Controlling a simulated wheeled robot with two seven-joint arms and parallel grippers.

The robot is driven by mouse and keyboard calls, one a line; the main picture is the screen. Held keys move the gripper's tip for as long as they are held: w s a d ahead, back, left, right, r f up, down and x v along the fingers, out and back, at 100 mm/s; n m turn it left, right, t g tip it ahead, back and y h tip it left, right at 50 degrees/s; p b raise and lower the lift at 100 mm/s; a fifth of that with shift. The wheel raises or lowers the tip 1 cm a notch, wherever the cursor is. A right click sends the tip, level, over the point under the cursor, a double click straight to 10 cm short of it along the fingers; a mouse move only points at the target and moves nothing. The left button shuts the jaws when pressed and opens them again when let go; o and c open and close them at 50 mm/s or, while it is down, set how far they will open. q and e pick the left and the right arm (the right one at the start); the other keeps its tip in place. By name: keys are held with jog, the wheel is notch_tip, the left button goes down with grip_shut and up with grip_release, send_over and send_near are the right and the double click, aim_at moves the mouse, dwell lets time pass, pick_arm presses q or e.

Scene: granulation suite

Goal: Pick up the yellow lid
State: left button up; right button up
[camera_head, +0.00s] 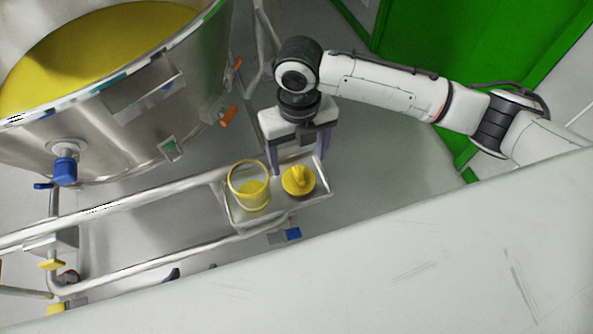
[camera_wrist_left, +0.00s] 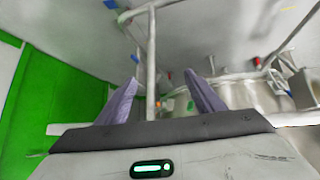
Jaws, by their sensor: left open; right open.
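The yellow lid (camera_head: 298,181), round with a raised grip on top, lies on the right part of a small metal tray (camera_head: 285,208) in the head view. My right gripper (camera_head: 298,165) is open and empty, its purple fingers pointing down at the lid's far side. Whether the fingers reach down to the lid's level is hard to tell. My left gripper shows only as two purple fingertips (camera_head: 192,270) over the white edge in the head view. In the left wrist view its fingers (camera_wrist_left: 161,76) are apart with nothing between them. The lid is not clearly visible there.
A clear cup (camera_head: 249,187) with a yellow rim and yellow contents stands on the tray, left of the lid. Metal rails (camera_head: 150,193) run to the tray. A large steel vessel (camera_head: 200,105) of yellow material stands at left. A white surface (camera_head: 400,265) fills the foreground.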

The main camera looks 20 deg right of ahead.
aim_at(298, 172)
jog(key=shift+s+f, duration=0.15)
jog(key=shift+f, duration=3.55)
jog(key=c, duration=0.8)
